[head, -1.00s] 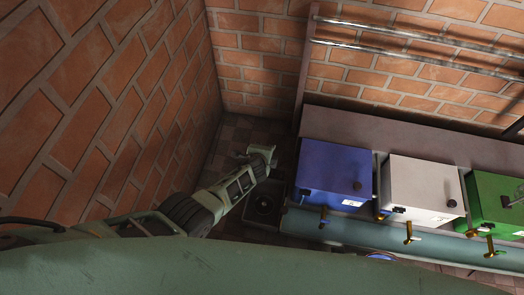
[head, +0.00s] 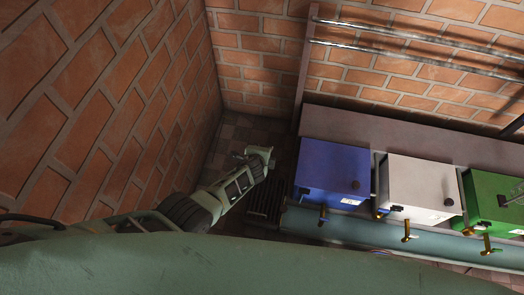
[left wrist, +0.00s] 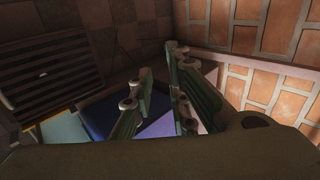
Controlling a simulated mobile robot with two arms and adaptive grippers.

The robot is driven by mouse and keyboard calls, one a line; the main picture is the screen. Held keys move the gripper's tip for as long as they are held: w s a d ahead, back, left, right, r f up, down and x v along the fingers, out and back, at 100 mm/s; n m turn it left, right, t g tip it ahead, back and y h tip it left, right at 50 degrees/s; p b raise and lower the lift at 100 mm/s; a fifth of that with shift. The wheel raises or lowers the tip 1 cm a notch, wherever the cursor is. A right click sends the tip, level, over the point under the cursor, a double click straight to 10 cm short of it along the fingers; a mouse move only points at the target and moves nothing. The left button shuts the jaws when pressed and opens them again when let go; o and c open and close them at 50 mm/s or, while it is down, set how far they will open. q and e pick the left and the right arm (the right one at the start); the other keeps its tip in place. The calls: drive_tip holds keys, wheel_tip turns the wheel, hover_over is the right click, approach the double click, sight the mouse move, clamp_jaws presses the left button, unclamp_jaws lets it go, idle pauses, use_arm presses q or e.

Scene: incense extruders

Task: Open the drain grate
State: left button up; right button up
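The drain grate (head: 265,200) is a dark slatted square in the floor, between my left arm and the blue box. Its slats lie flat over the drain, and my arm hides part of its left side. It also shows at the upper left of the left wrist view (left wrist: 45,70), with a small pale spot on it. My left gripper (head: 259,155) is beyond the grate in the head view, apart from it. In the left wrist view its fingers (left wrist: 160,75) are spread with nothing held between them.
A blue box (head: 333,170), a white box (head: 420,185) and a green box (head: 495,200) stand in a row at the right, with brass taps in front. A teal pipe (head: 350,228) runs below them. Brick walls close off the left and back.

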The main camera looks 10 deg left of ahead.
use_arm(q)
drive_tip(key=shift+s, duration=0.15)
idle(0.6)
drive_tip(key=v, duration=0.7)
drive_tip(key=shift+s+r, duration=0.2)
drive_tip(key=shift+r, duration=0.15)
drive_tip(key=shift+a, duration=0.1)
idle(0.5)
